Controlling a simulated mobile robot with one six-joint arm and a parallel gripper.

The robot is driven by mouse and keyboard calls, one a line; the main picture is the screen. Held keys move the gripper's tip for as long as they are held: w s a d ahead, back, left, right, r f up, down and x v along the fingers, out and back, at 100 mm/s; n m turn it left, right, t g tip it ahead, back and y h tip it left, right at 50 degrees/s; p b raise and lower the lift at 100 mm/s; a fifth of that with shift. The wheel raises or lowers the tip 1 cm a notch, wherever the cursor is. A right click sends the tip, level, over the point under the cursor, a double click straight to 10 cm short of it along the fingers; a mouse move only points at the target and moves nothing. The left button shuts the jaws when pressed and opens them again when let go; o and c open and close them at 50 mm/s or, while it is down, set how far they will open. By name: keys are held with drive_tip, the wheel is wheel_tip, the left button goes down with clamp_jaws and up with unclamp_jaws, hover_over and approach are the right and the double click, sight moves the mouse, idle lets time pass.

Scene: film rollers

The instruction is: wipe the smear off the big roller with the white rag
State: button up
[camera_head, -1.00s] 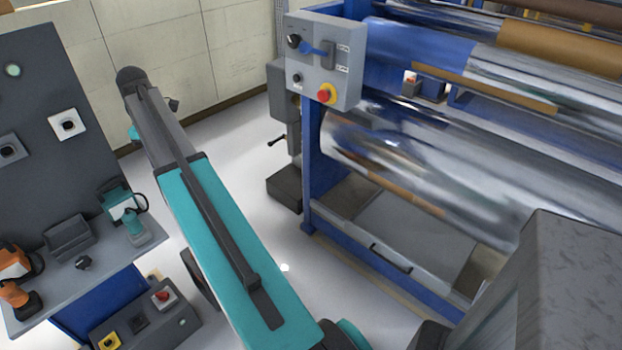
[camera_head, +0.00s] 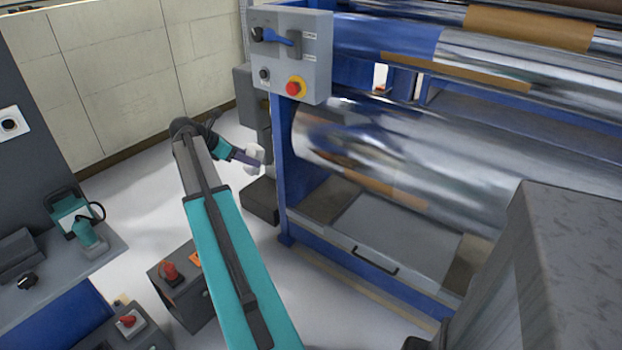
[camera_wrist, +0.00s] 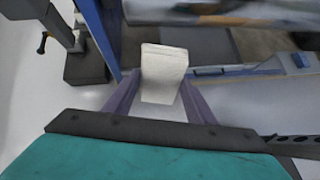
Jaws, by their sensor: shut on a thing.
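The white rag (camera_wrist: 164,72) is a folded block held between the two purple fingers of my gripper (camera_wrist: 160,108) in the wrist view. In the head view the rag (camera_head: 254,157) shows small and pale at the tip of my gripper (camera_head: 246,158), left of the machine's blue frame post and apart from the big roller. The big roller (camera_head: 430,160) is a wide shiny metal cylinder with blurred reflections. I cannot make out a smear on it for certain among the brownish and dark reflections.
A grey control box (camera_head: 291,55) with a red and yellow button hangs on the blue post (camera_head: 287,180). A grey drawer (camera_head: 390,240) lies below the roller. A tool bench (camera_head: 60,260) stands at left. A grey cabinet-like block (camera_head: 560,270) fills the lower right.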

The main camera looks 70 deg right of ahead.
drive_tip(key=s+d+f+n+h+b, duration=0.1)
drive_tip(key=s+d+f+h+b, duration=0.1)
drive_tip(key=s+d, duration=0.4)
drive_tip(key=s+d+f+n+h+b, duration=0.1)
drive_tip(key=s+d+f+h+b, duration=0.2)
drive_tip(key=s, duration=0.8)
drive_tip(key=d+f+b, duration=0.2)
drive_tip(key=d+f, duration=0.1)
drive_tip(key=d, duration=0.1)
drive_tip(key=shift+s+d+f+n+t, duration=0.2)
drive_tip(key=shift+s+f+n+t, duration=0.1)
drive_tip(key=shift+s+f+t, duration=0.1)
drive_tip(key=shift+d, duration=0.1)
drive_tip(key=d, duration=0.2)
drive_tip(key=s+d, duration=0.1)
drive_tip(key=d+b, duration=0.1)
drive_tip(key=d, duration=0.1)
drive_tip(key=shift+s+d, duration=0.25)
drive_tip(key=shift+d, duration=0.05)
drive_tip(key=shift+s+d+p, duration=0.15)
drive_tip(key=shift+d+p, duration=0.15)
drive_tip(key=shift+d, duration=0.3)
drive_tip(key=shift+s+d+p, duration=0.15)
drive_tip(key=shift+d+p, duration=0.1)
drive_tip(key=shift+d, duration=0.3)
drive_tip(key=shift+s, duration=0.1)
idle(0.3)
